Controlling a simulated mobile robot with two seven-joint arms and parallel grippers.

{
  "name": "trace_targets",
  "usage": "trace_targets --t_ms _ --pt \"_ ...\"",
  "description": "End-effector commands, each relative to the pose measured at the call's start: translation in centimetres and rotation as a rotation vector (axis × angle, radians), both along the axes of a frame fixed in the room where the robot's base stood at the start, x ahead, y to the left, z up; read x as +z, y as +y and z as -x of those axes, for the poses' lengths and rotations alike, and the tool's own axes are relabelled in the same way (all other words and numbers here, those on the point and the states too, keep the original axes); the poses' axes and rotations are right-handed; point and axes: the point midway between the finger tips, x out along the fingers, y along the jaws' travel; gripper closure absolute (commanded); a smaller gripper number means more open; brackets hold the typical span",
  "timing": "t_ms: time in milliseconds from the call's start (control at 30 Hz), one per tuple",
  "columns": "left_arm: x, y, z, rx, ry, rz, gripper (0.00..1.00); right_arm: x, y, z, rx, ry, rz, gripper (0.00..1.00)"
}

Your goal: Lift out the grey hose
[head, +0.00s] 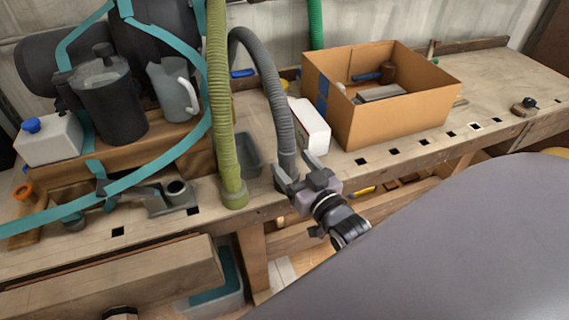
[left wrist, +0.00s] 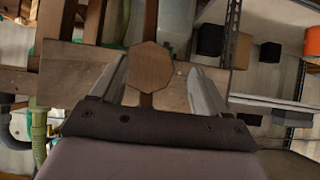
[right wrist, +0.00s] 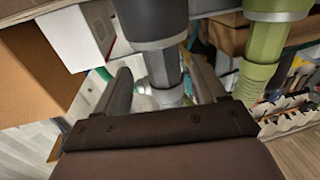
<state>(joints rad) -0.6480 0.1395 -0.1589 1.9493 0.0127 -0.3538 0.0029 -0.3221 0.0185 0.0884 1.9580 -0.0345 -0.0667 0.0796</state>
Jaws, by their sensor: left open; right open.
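The grey hose (head: 265,84) is a ribbed tube that arches up behind the bench and comes down to the bench's front edge. Its lower end is at my right gripper (head: 297,172), which is open, with one finger on each side of the hose end. In the right wrist view the grey hose (right wrist: 160,66) hangs between the open fingers of the right gripper (right wrist: 160,88), with space beside it. My left gripper (left wrist: 160,85) is open in the left wrist view, with a wooden hexagonal piece seen between its fingers. The left gripper is not visible in the head view.
A green hose (head: 222,120) stands just left of the grey hose. A white box (head: 310,130) and an open cardboard box (head: 405,120) stand to its right. The right bench end is mostly clear.

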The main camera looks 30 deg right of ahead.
Motion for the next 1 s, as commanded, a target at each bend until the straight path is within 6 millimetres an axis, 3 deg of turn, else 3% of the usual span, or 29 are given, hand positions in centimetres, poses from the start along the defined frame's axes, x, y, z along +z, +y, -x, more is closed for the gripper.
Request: trace_targets --t_ms 300,667,867,1000 --pt "0.2 0.0 0.0 -0.001 0.0 0.001 0.25 -0.2 0.1 -3.8 0.0 -0.001 -0.001 0.29" --pt "0.2 0.0 0.0 -0.001 0.001 0.0 0.25 -0.3 0.1 -4.5 0.0 0.001 0.0 0.29" --pt "0.2 0.0 0.1 -0.001 0.001 0.0 0.25 -0.3 0.1 -4.5 0.0 0.001 0.0 0.91" --pt "0.2 0.0 0.1 -0.001 0.001 0.0 0.25 -0.2 0.1 -4.5 0.0 -0.002 0.0 0.93"
